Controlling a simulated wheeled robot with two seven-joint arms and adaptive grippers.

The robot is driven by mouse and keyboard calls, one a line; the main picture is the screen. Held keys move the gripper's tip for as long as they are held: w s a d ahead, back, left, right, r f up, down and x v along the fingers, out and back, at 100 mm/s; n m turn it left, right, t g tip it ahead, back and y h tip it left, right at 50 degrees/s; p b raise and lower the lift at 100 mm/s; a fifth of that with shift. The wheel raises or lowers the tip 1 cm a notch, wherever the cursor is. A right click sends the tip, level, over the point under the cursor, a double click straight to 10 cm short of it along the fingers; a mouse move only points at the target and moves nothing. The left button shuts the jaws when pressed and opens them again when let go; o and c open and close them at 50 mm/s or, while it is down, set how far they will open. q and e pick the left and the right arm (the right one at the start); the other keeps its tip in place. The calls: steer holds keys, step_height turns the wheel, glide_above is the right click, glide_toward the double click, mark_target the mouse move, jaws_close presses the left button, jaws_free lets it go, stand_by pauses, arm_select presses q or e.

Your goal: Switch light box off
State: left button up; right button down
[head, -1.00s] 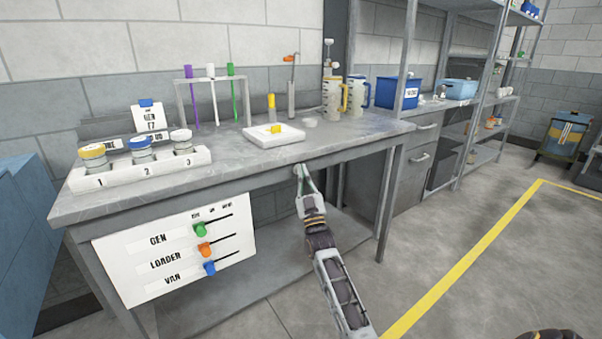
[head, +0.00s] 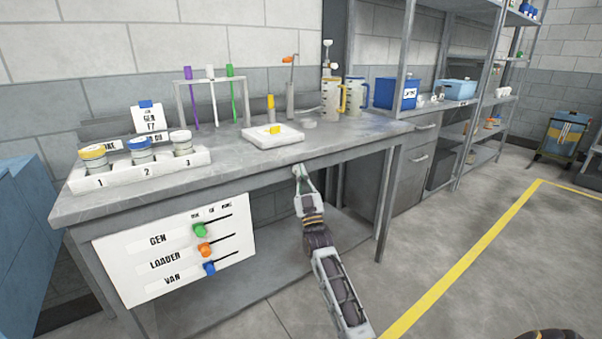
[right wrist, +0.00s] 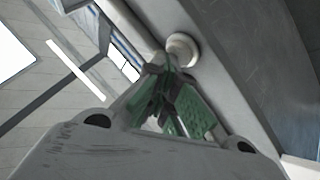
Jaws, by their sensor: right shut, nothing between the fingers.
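A flat white box (head: 258,139), which looks like the light box, lies on the workbench with a yellow piece on it. I cannot tell whether it is lit. A round pale knob (right wrist: 182,48) sits on the bench's front edge in the right wrist view; in the head view it is hidden or too small to make out. My right gripper (head: 299,171) is shut and empty at the front edge, below and right of the box. In the right wrist view its fingertips (right wrist: 166,70) are right by the knob; contact is unclear. My left gripper is out of view.
The workbench (head: 340,135) carries a numbered rack (head: 120,174) of jars, a tube stand (head: 178,100) and measuring jugs (head: 331,100). A white panel (head: 130,285) with coloured sliders hangs below its front left.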

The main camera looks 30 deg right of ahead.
steer(key=shift+w+a+r, duration=0.1)
steer(key=shift+r, duration=0.1)
steer(key=shift+f, duration=0.1)
stand_by(0.4)
steer(key=shift+a+p, duration=0.1)
steer(key=shift+p, duration=0.25)
steer(key=shift+s+f+p, duration=0.2)
steer(key=shift+s+p, duration=0.2)
steer(key=shift+s, duration=0.15)
steer(key=s, duration=0.1)
steer(key=s+p, duration=0.1)
steer(key=s, duration=0.1)
steer(key=s+p, duration=0.1)
steer(key=s, duration=0.1)
steer(key=shift+d, duration=0.3)
steer(key=shift+d, duration=0.15)
